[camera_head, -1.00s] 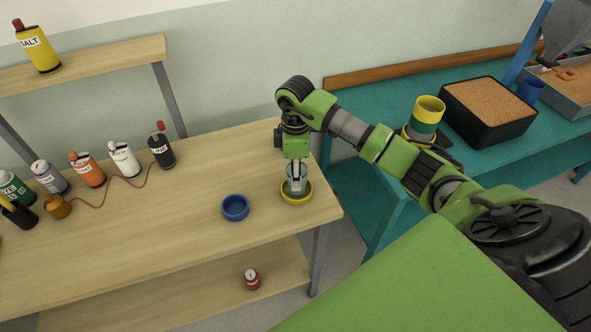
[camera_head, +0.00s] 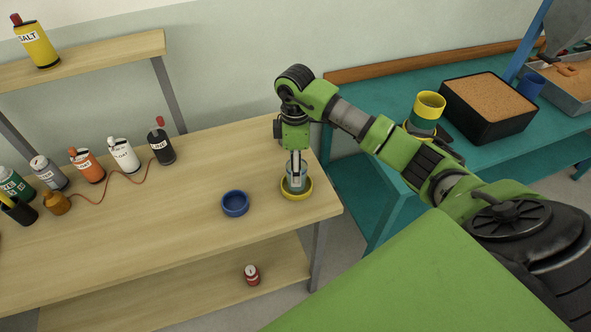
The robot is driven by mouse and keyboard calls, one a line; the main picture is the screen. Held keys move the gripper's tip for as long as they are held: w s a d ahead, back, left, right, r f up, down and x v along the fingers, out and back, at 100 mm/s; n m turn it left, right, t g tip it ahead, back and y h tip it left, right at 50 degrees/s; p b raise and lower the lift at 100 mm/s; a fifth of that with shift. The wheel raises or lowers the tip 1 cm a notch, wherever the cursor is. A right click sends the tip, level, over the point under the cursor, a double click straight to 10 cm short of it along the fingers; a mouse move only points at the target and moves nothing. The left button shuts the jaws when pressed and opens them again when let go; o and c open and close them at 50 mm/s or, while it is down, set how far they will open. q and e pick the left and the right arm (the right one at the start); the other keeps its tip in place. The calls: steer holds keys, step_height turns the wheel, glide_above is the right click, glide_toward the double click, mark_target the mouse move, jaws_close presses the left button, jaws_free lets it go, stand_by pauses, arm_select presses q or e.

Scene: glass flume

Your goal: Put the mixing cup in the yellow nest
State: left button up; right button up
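The mixing cup (camera_head: 287,184), a small clear bluish cup, stands upright inside the yellow nest (camera_head: 297,196) near the right front corner of the wooden table. My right gripper (camera_head: 296,181) points straight down over the cup, with its fingers at the cup's mouth and partly in front of it. The fingers overlap edge-on, so the gap between them is hard to see, but the gripper has risen while the cup has stayed low in the nest. My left gripper is not in view.
An empty blue nest (camera_head: 235,204) sits left of the yellow one. Several bottles (camera_head: 122,155) joined by a red cord stand at the table's left. A teal bench (camera_head: 355,92) with a black sand box (camera_head: 487,107) is at the right.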

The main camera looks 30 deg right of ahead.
step_height(320, 180, up, 10)
steer(key=b, duration=0.1)
steer(key=shift+r, duration=0.25)
stand_by(0.4)
